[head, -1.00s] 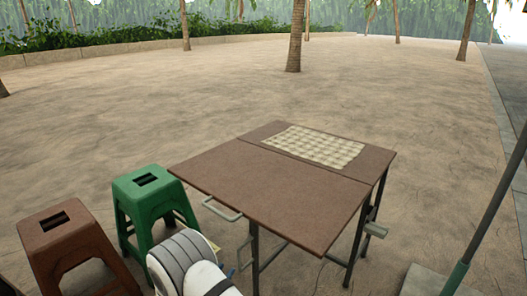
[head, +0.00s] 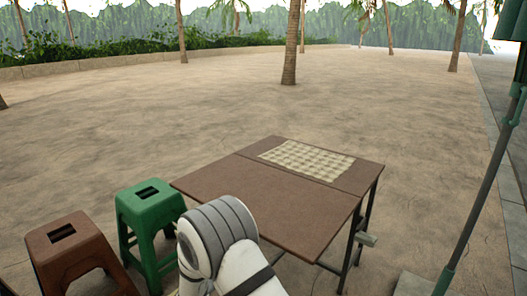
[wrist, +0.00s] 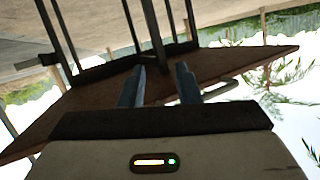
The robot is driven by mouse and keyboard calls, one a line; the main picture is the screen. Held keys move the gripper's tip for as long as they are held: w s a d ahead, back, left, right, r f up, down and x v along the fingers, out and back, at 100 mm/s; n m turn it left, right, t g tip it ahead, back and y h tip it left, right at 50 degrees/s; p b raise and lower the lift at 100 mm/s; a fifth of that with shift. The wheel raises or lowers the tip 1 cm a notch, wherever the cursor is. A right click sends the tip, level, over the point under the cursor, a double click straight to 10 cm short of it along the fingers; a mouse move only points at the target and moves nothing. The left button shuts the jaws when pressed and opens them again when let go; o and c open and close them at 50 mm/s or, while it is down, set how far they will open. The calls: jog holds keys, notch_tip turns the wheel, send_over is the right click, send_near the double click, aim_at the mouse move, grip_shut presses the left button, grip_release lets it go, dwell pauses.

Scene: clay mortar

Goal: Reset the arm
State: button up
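My gripper (wrist: 160,72) shows in the wrist view with its two blue-grey fingers apart and nothing between them. The brown folding table (head: 270,200) stands in front of me in the head view. In the wrist view, which is upside down, the table (wrist: 215,66) lies beyond the fingertips with its legs pointing up the picture. My white and grey arm link shows at the bottom of the head view, overlapping the table's near left part. The gripper itself is hidden in the head view.
A checkered cloth or board (head: 306,160) lies on the table's far part. A green stool (head: 150,207) and a brown stool (head: 72,250) stand on the left. A pole (head: 480,200) rises at the right. The sandy ground behind the table is open.

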jog(key=s+d+r+n+g+y+p, duration=0.1)
jog(key=d+r+g+y+p, duration=0.2)
jog(key=r, duration=0.6)
jog(key=s+d+r+n+y+p, duration=0.1)
jog(key=s+d+r+p, duration=0.2)
jog(key=r, duration=0.6)
jog(key=d+r+n+g+y+p, duration=0.15)
jog(key=d+r+p, duration=0.3)
jog(key=r, duration=0.45)
jog(key=s+d+r+g+p, duration=0.2)
jog(key=s+d+r, duration=0.3)
jog(key=s, duration=0.4)
jog(key=s+d+r+n+g+h+p, duration=0.1)
jog(key=s+d+r+p, duration=0.4)
jog(key=s, duration=0.5)
jog(key=s+d+r+g+p, duration=0.3)
jog(key=s+d+r+g, duration=0.1)
jog(key=s+d, duration=0.3)
jog(key=shift+s+d+r+h, duration=0.35)
jog(key=shift+s+r, duration=0.1)
jog(key=shift+s, duration=0.7)
jog(key=shift+n, duration=0.25)
